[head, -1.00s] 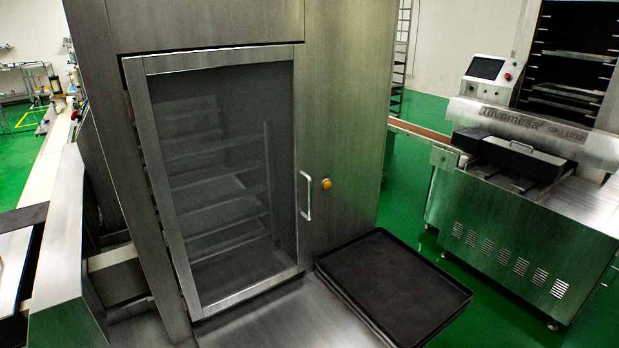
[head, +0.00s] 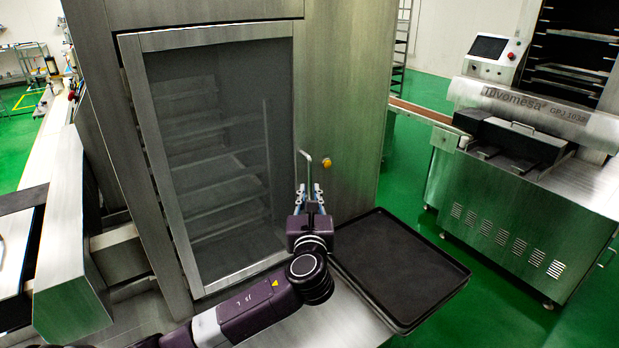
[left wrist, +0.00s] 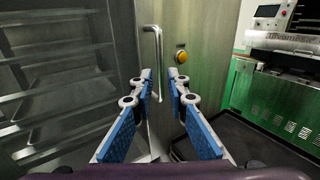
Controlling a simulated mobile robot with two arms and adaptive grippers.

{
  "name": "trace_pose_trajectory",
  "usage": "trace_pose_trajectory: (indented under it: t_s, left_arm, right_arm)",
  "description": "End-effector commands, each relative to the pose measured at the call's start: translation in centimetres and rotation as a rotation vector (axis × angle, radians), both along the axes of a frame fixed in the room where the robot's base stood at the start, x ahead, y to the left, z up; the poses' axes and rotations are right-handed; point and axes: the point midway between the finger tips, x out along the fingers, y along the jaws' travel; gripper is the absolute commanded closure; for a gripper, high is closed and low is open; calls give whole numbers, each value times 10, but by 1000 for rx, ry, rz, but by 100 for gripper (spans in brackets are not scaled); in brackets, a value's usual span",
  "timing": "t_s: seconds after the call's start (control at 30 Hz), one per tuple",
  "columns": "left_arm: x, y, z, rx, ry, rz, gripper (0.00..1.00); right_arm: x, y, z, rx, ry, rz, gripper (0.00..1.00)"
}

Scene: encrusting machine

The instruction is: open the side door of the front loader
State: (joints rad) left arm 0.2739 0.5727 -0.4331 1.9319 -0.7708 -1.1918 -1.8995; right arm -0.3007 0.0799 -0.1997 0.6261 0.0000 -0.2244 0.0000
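The side door (head: 221,150) of the front loader is a metal-framed glass panel and looks shut. Its upright bar handle (head: 308,172) is on the door's right edge; the left wrist view shows the handle (left wrist: 153,85) just ahead of my gripper. My left gripper (head: 310,190) is in front of the handle's lower part, its fingers pointing at the machine. In the left wrist view the two blue-padded fingers (left wrist: 160,84) are apart, with the handle seen near the left finger. I cannot tell whether they touch it. My right gripper is in neither view.
A yellow button (head: 326,164) is on the panel right of the handle. Dark stacked trays (head: 400,265) lie on the right of the metal ledge, close to my left arm. Another machine (head: 520,180) stands at the right, with green floor between.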

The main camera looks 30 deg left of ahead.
Motion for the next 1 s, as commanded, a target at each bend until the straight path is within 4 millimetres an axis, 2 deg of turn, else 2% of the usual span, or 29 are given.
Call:
trace_pose_trajectory:
  t_s: [0.5,0.9,1.0]
  left_arm:
    - [57,38,2,11,1,2,85]
    - [64,43,1,8,2,0,85]
    - [64,43,1,8,2,0,95]
  right_arm:
    - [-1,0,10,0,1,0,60]
    - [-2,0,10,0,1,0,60]
    - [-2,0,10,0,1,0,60]
